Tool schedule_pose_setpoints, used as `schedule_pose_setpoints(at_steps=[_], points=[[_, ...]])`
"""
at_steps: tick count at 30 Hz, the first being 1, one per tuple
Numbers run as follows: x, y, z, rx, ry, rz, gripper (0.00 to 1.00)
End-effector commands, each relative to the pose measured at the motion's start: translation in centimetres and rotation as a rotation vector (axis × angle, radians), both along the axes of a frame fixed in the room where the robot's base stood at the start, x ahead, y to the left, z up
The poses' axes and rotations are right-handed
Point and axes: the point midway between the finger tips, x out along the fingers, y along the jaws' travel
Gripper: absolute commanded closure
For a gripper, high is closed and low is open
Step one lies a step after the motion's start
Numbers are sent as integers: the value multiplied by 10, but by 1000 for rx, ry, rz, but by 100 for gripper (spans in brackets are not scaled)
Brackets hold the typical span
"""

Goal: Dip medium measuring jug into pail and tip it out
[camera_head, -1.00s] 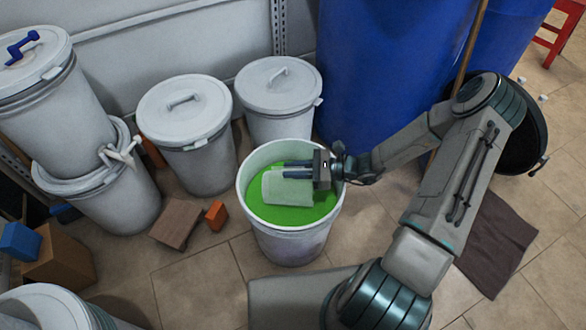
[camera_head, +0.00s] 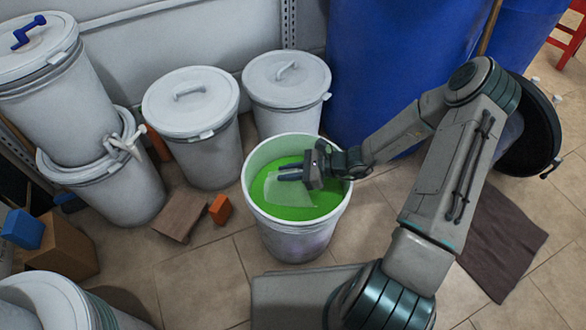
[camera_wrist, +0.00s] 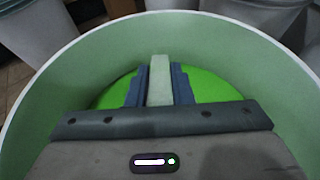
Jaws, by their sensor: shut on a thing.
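The white pail (camera_head: 295,243) stands on the tiled floor with bright green liquid (camera_head: 318,211) inside. My gripper (camera_head: 284,172) reaches in over the pail's right rim and is shut on the medium measuring jug (camera_head: 287,194). The jug is pale and translucent, and looks mostly sunk in the green liquid, its outline tinted green. In the wrist view a pale strip of the jug, likely its handle (camera_wrist: 160,82), sits between my two dark fingers. The pail's inner wall (camera_wrist: 60,85) curves around them. The jug's lower part is hidden there.
Lidded white drums (camera_head: 192,120) stand behind and left of the pail. Big blue barrels (camera_head: 385,60) stand behind my arm. A brown block (camera_head: 182,214) and an orange block (camera_head: 220,209) lie left of the pail. A dark mat (camera_head: 500,240) lies at right.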

Motion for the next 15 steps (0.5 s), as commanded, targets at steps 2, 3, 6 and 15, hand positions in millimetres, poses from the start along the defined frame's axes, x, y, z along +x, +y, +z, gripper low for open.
schedule_pose_setpoints(at_steps=[2, 3, 6, 15], points=[[0, 5, -3, -36, 7, 3, 100], [1, 7, -5, -53, 10, 3, 100], [1, 11, -11, -98, 18, 3, 100], [4, 24, -27, -222, 40, 2, 100]])
